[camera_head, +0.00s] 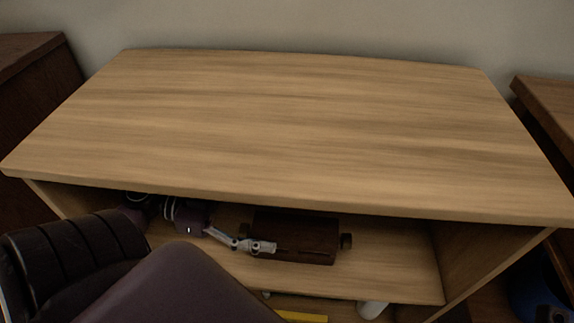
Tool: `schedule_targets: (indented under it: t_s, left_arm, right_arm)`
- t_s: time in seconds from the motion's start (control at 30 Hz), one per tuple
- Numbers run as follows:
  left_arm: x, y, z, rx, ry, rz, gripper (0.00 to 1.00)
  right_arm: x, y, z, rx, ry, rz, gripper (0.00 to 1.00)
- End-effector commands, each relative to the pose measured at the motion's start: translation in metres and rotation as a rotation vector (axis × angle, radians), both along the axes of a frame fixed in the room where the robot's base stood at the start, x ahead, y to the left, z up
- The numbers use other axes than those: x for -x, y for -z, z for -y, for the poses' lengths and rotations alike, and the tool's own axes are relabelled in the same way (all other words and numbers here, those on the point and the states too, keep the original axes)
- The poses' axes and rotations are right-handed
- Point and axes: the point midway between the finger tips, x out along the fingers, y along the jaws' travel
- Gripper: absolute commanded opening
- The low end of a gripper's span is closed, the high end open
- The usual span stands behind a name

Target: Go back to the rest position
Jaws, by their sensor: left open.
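My left gripper (262,246) is inside the open compartment under the wooden top. Its grey fingers point right, in front of a dark brown block-like object (310,230) on the shelf. The fingers are open. From here I cannot tell whether they touch the object. My left arm comes in from the lower left and partly hides the compartment. My right gripper is out of view.
The light wooden cabinet top (300,130) is bare. Its front edge overhangs the shelf (395,275). Below are a white object (372,309) and a yellow one (302,316). Dark furniture stands left (35,100) and right (550,105). A blue object (538,290) sits lower right.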

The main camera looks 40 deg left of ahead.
Motion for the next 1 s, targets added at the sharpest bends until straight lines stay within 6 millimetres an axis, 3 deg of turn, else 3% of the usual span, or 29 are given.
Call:
schedule_targets:
  t_s: [0.2,0.73,1.0]
  left_arm:
    - [0.009,-0.003,-0.015,0.001,0.000,0.000,0.65]
    - [0.009,-0.003,-0.015,0.001,0.000,0.001,0.65]
    - [0.007,-0.022,0.003,0.017,0.058,0.012,0.65]
  right_arm:
    - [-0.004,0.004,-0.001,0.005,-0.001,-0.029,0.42]
    - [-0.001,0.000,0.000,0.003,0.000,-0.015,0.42]
    - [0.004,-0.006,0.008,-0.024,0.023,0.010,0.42]
